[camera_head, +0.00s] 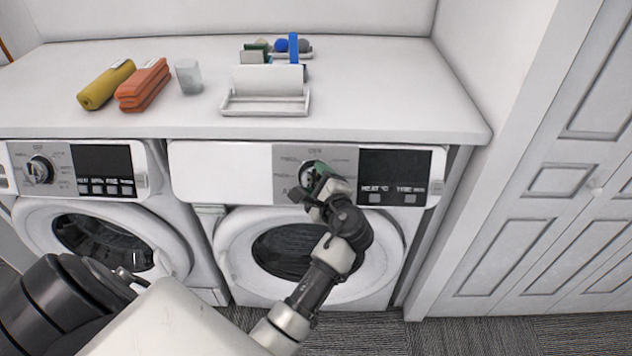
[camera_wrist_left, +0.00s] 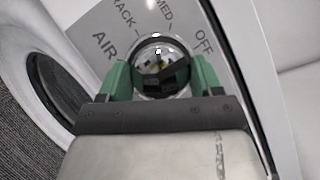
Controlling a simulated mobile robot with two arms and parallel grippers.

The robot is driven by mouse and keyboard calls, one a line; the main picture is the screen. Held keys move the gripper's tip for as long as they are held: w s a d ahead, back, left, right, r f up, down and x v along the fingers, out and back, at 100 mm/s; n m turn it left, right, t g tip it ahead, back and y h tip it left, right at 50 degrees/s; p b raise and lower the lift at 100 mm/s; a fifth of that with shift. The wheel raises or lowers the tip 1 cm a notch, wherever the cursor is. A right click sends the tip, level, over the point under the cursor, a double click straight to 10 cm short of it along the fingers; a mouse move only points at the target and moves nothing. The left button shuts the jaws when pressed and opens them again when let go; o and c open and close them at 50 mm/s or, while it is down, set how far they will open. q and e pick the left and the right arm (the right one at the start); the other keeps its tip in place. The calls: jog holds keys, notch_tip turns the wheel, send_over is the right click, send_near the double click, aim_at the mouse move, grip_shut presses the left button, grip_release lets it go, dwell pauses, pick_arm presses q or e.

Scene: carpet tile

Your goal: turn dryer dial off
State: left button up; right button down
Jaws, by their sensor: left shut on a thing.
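The dryer (camera_head: 222,187) is the right-hand white machine under the counter. Its round chrome dial (camera_wrist_left: 158,62) sits on a grey panel. The printed words AIR, RACK, MED and OFF run around the dial in the left wrist view. My left gripper (camera_head: 318,178) reaches the dial from the front, and its green fingers (camera_wrist_left: 161,80) are shut on the dial's sides. In the head view the gripper hides much of the dial. I cannot read clearly where the dial points. My right gripper is not in view.
A second machine with its own dial (camera_head: 39,169) stands to the left. The white counter (camera_head: 360,90) above holds a yellow towel (camera_head: 105,85), orange towels (camera_head: 144,85), a glass (camera_head: 188,76) and a tray with a paper roll (camera_head: 268,80). White panelled doors (camera_head: 560,190) stand at right.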

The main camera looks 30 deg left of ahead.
pick_arm(q)
jog(key=o, duration=0.9)
jog(key=shift+s+d+r, duration=0.1)
jog(key=shift+s+d, duration=0.1)
jog(key=shift+d, duration=0.15)
jog(key=p+v, duration=0.2)
jog(key=v, duration=0.4)
jog(key=shift+s+d+p, duration=0.25)
jog(key=shift+d+p, duration=0.05)
